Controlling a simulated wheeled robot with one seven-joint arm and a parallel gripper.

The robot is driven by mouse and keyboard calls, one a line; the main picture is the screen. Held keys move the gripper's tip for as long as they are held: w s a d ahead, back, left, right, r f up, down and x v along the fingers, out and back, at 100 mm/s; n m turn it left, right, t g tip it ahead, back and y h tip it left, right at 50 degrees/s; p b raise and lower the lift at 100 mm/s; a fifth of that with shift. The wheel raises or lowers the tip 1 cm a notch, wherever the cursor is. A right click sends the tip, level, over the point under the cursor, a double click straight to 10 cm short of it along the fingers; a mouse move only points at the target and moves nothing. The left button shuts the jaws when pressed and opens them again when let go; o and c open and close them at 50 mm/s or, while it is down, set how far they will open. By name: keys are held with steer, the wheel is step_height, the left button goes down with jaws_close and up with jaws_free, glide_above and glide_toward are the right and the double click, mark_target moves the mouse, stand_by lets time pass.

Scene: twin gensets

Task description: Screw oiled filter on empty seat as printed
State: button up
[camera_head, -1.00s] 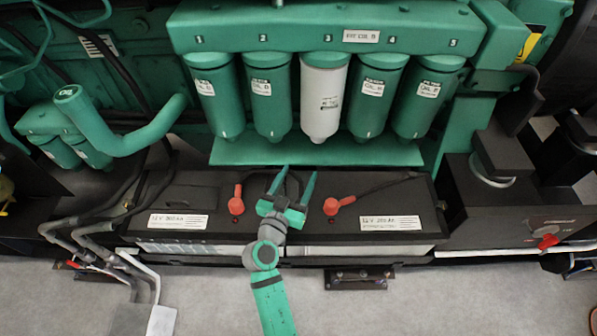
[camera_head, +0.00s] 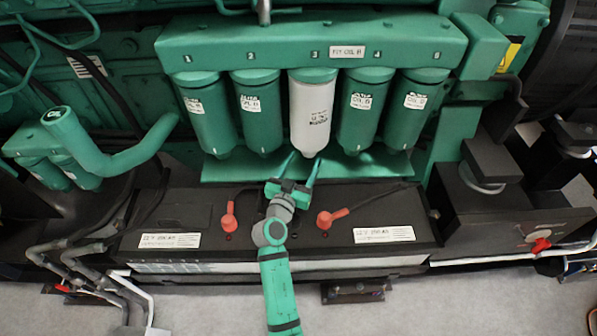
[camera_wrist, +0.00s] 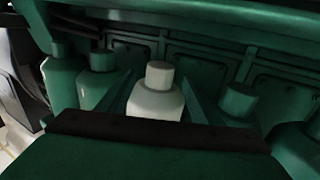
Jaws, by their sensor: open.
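A white filter (camera_head: 311,112) hangs under seat 3 of the green filter head (camera_head: 215,50), in the middle of the row. It carries a small printed label. Green filters marked as oil, such as the one under seat 2 (camera_head: 262,115), hang on both sides; no bare seat shows. A plate on the head (camera_head: 348,52) seems to read "FIT OIL B". My gripper (camera_head: 305,158) is open just below the white filter's lower end.
A black battery box (camera_head: 150,215) with red terminal caps (camera_head: 229,221) lies under my arm. A green ledge (camera_head: 225,170) runs behind the filters' lower ends. Neighbouring green filters (camera_wrist: 238,102) stand close to my fingers. A green bent pipe (camera_head: 130,155) is at left.

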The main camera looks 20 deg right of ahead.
mark_target(311, 156)
steer(key=shift+x, duration=3.15)
jaws_close()
steer(key=shift+d+f+n+t+y, duration=0.1)
steer(key=shift+n+t+y, duration=0.6)
steer(key=shift+n+y, duration=0.1)
steer(key=shift+y, duration=0.2)
steer(key=shift+f+n+t+y, duration=0.1)
steer(key=shift+n+t+y, duration=0.6)
steer(key=shift+n+y, duration=0.75)
steer(key=shift+y, duration=0.55)
steer(key=shift+n+y, duration=0.25)
steer(key=shift+y, duration=0.25)
